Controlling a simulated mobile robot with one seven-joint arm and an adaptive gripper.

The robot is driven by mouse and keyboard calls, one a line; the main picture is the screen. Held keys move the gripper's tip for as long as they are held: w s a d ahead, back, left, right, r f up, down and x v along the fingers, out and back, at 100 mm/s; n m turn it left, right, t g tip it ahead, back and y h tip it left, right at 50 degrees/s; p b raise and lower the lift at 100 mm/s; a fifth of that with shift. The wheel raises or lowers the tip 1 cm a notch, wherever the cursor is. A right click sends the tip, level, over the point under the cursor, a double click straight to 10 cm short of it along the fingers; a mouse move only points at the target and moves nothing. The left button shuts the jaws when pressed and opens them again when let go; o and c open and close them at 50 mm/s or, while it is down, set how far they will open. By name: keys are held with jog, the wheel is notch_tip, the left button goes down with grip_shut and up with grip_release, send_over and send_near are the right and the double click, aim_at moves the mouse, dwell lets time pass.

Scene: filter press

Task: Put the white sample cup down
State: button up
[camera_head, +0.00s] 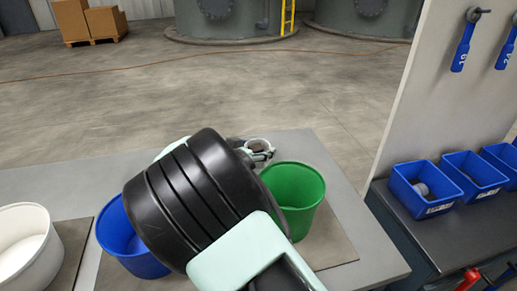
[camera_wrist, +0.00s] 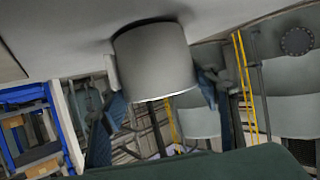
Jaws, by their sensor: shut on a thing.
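The white sample cup (camera_head: 259,143) shows small beyond my arm in the head view, partly hidden by my gripper. In the wrist view the cup (camera_wrist: 152,58) is large and pale grey, with a shiny rim, between the two fingers. My gripper (camera_head: 262,155) is shut on it. The gripper is just behind the green bucket (camera_head: 298,205), near the table's far edge. The gap between the cup and the table cannot be told.
A blue bucket (camera_head: 118,235) and a white bucket (camera_head: 25,248) stand on the grey table (camera_head: 335,185), left of the green one. My arm hides the table's middle. Blue bins (camera_head: 420,188) sit on a bench at right, beside an upright panel (camera_head: 430,95).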

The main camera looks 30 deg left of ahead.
jog(key=shift+f+b, duration=0.25)
jog(key=shift+b, duration=0.05)
jog(key=o, duration=1.1)
jog(key=shift+r, duration=0.15)
jog(key=shift+s+r+p, duration=0.1)
jog(key=shift+r+p, duration=0.05)
jog(key=shift+p, duration=0.3)
jog(key=v, duration=1.1)
jog(key=shift+s, duration=0.4)
jog(key=shift+w, duration=0.1)
